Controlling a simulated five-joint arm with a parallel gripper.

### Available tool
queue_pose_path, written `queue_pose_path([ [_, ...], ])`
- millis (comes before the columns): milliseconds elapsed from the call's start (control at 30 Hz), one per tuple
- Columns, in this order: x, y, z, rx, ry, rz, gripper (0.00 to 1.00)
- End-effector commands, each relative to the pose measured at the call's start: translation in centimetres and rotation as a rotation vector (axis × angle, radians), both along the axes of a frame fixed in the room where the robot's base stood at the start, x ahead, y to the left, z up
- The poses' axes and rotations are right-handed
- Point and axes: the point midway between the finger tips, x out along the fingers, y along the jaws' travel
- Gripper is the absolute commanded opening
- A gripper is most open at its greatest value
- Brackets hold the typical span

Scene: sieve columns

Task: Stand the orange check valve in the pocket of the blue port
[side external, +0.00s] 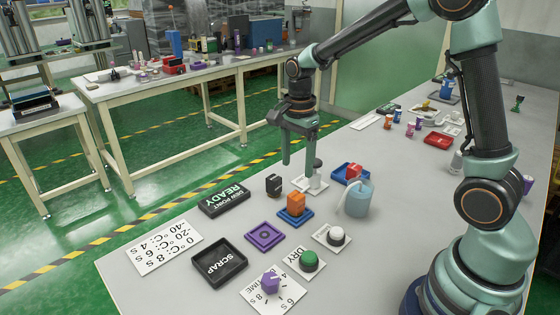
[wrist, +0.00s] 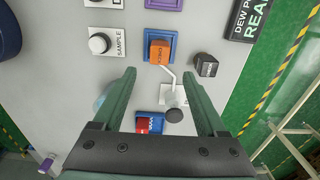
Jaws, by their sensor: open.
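The orange check valve (side external: 296,203) is a small block standing upright on the blue port (side external: 308,216), a square blue plate on the grey table. It looks seated in the port's pocket, but its lower end is hidden. In the wrist view the valve (wrist: 159,53) sits within the blue port (wrist: 151,36), just beyond my fingertips. My gripper (side external: 300,158) is open and empty, raised above the table behind the valve. In the wrist view the two fingers of my gripper (wrist: 158,73) are wide apart and touch nothing.
A black block (side external: 273,185), a white plate with a grey-topped post (side external: 316,165), a blue tray with a red part (side external: 350,172) and a pale blue jar with a tube (side external: 358,199) stand close by. A purple plate (side external: 265,237) and black SCRAP tray (side external: 219,261) lie nearer.

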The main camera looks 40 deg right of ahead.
Motion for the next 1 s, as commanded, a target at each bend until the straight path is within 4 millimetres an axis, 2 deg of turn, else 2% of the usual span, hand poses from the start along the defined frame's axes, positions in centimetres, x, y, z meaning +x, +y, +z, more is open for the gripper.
queue_pose_path([
  [167, -0.3, 0.1, 1.4, -0.001, -0.014, 0.037, 0.74],
  [267, -1.0, 0.4, 3.0, -0.007, -0.051, 0.147, 0.74],
  [400, -3.1, 1.0, 6.0, -0.036, -0.137, 0.415, 0.74],
  [600, -6.8, 1.9, 9.2, -0.124, -0.254, 0.84, 0.74],
  [800, -10.3, 2.6, 10.6, -0.255, -0.342, 1.235, 0.74],
  [1000, -12.1, 2.9, 10.8, -0.359, -0.381, 1.475, 0.74],
])
